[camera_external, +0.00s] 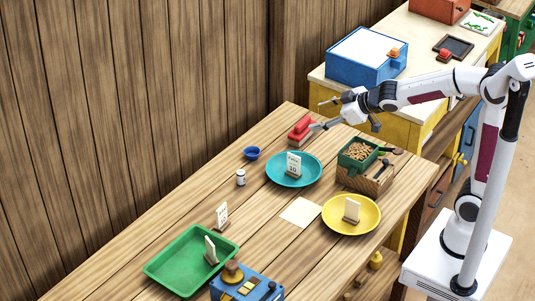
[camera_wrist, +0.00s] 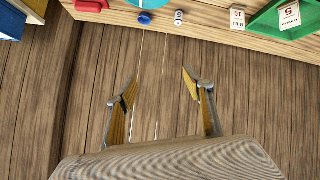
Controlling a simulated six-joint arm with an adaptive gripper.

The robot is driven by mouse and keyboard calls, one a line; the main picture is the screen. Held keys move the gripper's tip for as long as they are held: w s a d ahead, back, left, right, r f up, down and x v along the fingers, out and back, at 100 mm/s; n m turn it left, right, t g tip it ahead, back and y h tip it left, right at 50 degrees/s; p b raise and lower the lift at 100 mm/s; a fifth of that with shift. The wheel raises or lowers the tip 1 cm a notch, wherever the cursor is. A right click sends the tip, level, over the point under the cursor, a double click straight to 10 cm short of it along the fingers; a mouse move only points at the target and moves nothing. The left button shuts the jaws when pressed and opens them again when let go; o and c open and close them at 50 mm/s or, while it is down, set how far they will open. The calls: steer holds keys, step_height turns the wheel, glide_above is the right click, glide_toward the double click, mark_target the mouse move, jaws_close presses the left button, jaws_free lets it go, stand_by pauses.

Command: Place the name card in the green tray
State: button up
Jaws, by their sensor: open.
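Several white cards in small wooden stands are in view, and I cannot tell which is the name card. One (camera_external: 293,163) stands on the teal plate (camera_external: 274,176), one (camera_external: 351,210) on the yellow plate (camera_external: 338,226), and one (camera_external: 221,214) on the bare table just behind the green tray (camera_external: 160,265). Another (camera_external: 210,249) stands inside the tray. The wrist view shows the table card (camera_wrist: 237,18) with a 10 and the tray card (camera_wrist: 289,15) with a 5. My gripper (camera_external: 320,115) is open and empty, above the table's far end; its fingers (camera_wrist: 160,82) face the plank wall.
A red block-like item (camera_external: 300,129) lies near my gripper. A blue bowl (camera_external: 252,153), a small white bottle (camera_external: 241,177), a green box of brown pieces (camera_external: 357,153), a white sheet (camera_external: 300,212) and a blue device (camera_external: 246,286) stand on the table. The plank wall (camera_external: 150,90) borders it.

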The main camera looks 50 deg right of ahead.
steer(key=s+d+m+g+h, duration=0.25)
steer(key=s+d, duration=0.25)
steer(key=s, duration=0.9)
steer(key=s+a+f+m+g+y, duration=0.1)
steer(key=s+f+m+g+y, duration=0.1)
steer(key=s, duration=1.4)
steer(key=shift+s+a+f+g, duration=0.15)
steer(key=shift+s+f+g, duration=0.2)
steer(key=shift+f, duration=0.45)
